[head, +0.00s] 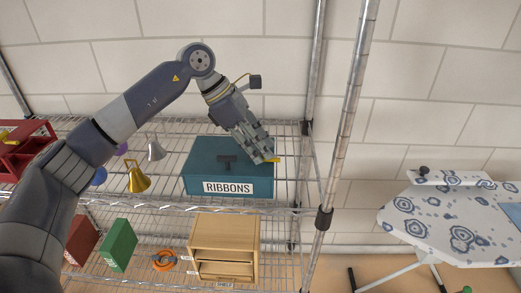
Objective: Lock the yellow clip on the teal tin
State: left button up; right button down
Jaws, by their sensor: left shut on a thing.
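The teal tin (205,173) stands on the upper wire shelf, with a white label reading RIBBONS on its front and a dark T-shaped handle on its lid. The lid looks closed. The yellow clip (275,160) shows as a small bit of yellow at the right end of the tin's top. My left gripper (268,158) reaches down from above, its fingers shut on the yellow clip at the tin's right edge. The fingers hide most of the clip, and I cannot tell whether it is latched. My right gripper is not in view.
A red rack (25,150) is at far left. A metal post (340,130) rises right of the tin. Below are a wooden cabinet (224,232) and green box (119,245). An ironing board (450,220) stands right.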

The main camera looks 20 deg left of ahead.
pick_arm(q)
jog(key=o, duration=1.1)
jog(key=shift+c, duration=0.2)
jog(key=v, duration=1.2)
